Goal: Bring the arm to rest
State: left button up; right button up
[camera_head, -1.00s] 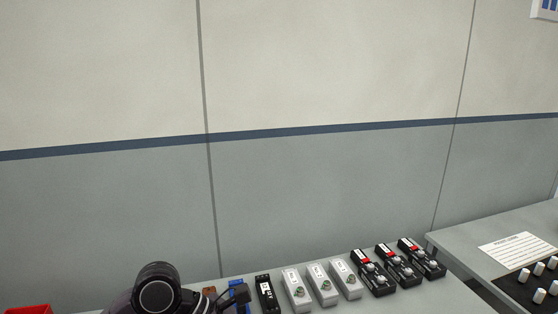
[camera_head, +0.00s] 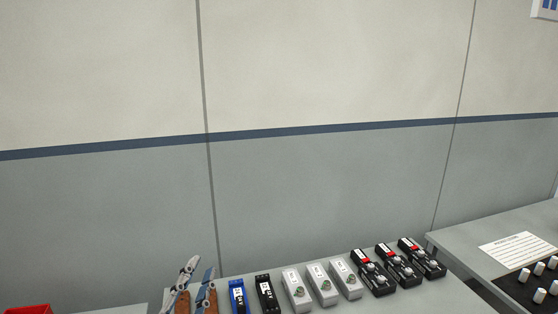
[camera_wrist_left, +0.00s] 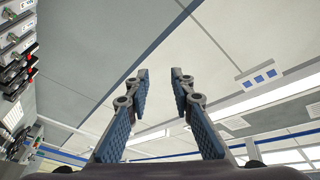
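My left gripper (camera_head: 202,264) shows at the lower left of the head view, with grey fingers and blue pads pointing upward. In the left wrist view the gripper (camera_wrist_left: 160,75) is open, with nothing between its fingers. Its two fingertips stand clearly apart, with the pale wall and ceiling beyond them. Most of the left arm is below the head view's lower edge. My right gripper is in neither view.
A bench holds a row of brown, blue (camera_head: 238,296), black (camera_head: 267,294) and white (camera_head: 323,285) modules, and black-and-red modules (camera_head: 372,273). A red bin (camera_head: 29,309) is at far left. A panel with knobs (camera_head: 537,284) is at right.

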pick_arm(q)
jog(key=s+a+f+n+g+y, duration=0.1)
jog(key=s+a+f+n+g, duration=0.1)
jog(key=f, duration=0.4)
jog(key=s+a+f+n+g+y, duration=0.2)
jog(key=a+f+n+g, duration=0.1)
jog(key=f, duration=0.3)
jog(key=s+f+n+g+h, duration=0.1)
jog(key=s+f+n+g, duration=0.3)
jog(key=s+f+g, duration=1.25)
jog(key=s+f+t+b, duration=0.2)
jog(key=s+f+b, duration=0.15)
jog(key=f, duration=1.35)
jog(key=s+f+t+b, duration=0.2)
jog(key=s+f, duration=0.3)
jog(key=f, duration=1.1)
jog(key=s+a+f+b, duration=0.1)
jog(key=s+f+b, duration=0.1)
jog(key=s+f, duration=0.6)
jog(key=s+a+f+g+b, duration=0.1)
jog(key=s+f+b, duration=0.1)
jog(key=s+f, duration=0.7)
notch_tip(320, 180, down, 5)
jog(key=shift+a+r+m, duration=0.1)
jog(key=shift+a+m, duration=0.2)
jog(key=shift+a, duration=0.1)
jog(key=shift+s, duration=0.1)
